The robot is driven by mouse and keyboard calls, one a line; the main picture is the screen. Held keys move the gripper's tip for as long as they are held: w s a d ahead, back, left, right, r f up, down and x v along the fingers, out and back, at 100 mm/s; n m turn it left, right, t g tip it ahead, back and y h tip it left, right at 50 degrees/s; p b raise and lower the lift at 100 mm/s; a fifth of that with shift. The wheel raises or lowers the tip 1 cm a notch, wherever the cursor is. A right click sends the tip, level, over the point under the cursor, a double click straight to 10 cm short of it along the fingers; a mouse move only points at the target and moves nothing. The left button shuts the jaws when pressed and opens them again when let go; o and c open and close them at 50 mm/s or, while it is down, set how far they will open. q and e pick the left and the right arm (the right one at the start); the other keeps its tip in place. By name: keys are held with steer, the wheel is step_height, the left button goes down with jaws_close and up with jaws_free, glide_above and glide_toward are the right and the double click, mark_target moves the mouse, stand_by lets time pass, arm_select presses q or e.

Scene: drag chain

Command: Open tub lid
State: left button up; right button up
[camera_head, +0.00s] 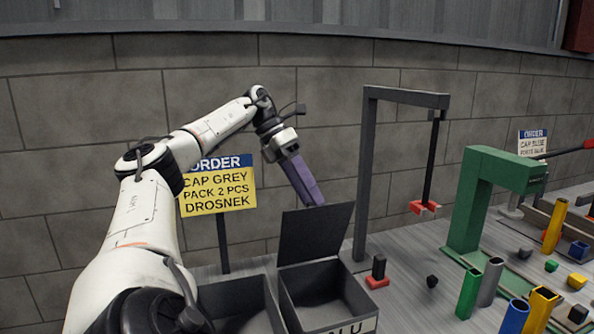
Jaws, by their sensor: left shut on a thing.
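My left gripper (312,201), with long purple fingers, reaches down from the upper left. It is shut on the top edge of the dark grey tub lid (316,236). The lid stands raised and tilted up at the back of the right-hand grey tub (292,306), whose opening shows below it. The tub's front has a pale label (352,326) with partly cut-off letters. Another open grey tub (268,296) stands beside it on the left, partly behind my left arm. My right gripper is not in view.
An order sign (221,190) stands behind the tubs. A grey post frame (368,170) with a hanging red-tipped rod is right of the lid, and a red-and-black block (377,272) is near its foot. A green press (478,200), coloured tubes and small blocks crowd the right.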

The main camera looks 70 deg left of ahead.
arm_select(q)
steer(key=p+v, duration=0.2)
steer(key=v, duration=0.7)
steer(key=shift+s+d, duration=0.15)
steer(key=shift+d, duration=0.1)
steer(key=shift+r, duration=0.1)
stand_by(0.4)
